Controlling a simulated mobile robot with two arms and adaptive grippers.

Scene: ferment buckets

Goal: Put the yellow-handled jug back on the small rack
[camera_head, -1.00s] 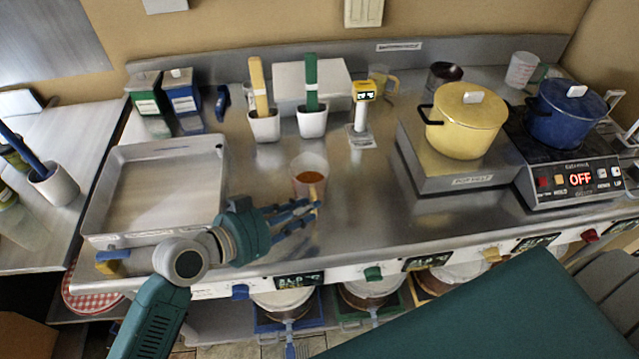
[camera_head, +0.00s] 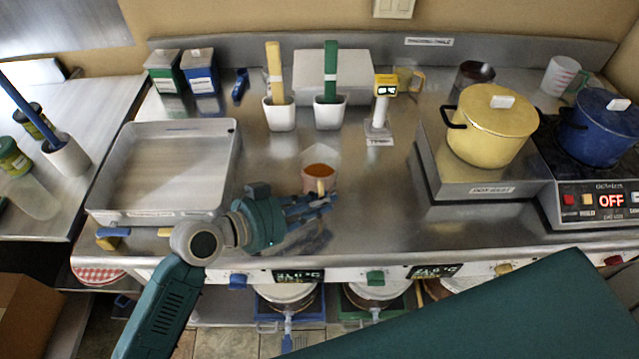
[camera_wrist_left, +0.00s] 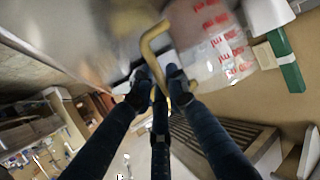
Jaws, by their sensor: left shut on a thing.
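A clear jug (camera_head: 320,172) with red print and amber-brown contents is at the middle of the steel counter, upright. Its yellow handle (camera_wrist_left: 155,45) faces my left gripper. My left gripper (camera_head: 322,203) reaches in from the left; its fingers are shut on that handle in the left wrist view (camera_wrist_left: 160,88). Whether the jug touches the counter, I cannot tell. Another cup with a yellowish handle (camera_head: 409,80) stands at the back of the counter. I cannot make out a small rack for sure. My right gripper is not in view.
A steel tray (camera_head: 232,165) lies left of the jug. White holders (camera_head: 281,116) with yellow and green handles and a yellow-topped meter (camera_head: 383,100) stand behind it. A yellow pot (camera_head: 491,125) on a hotplate is to the right. The counter between jug and hotplate is clear.

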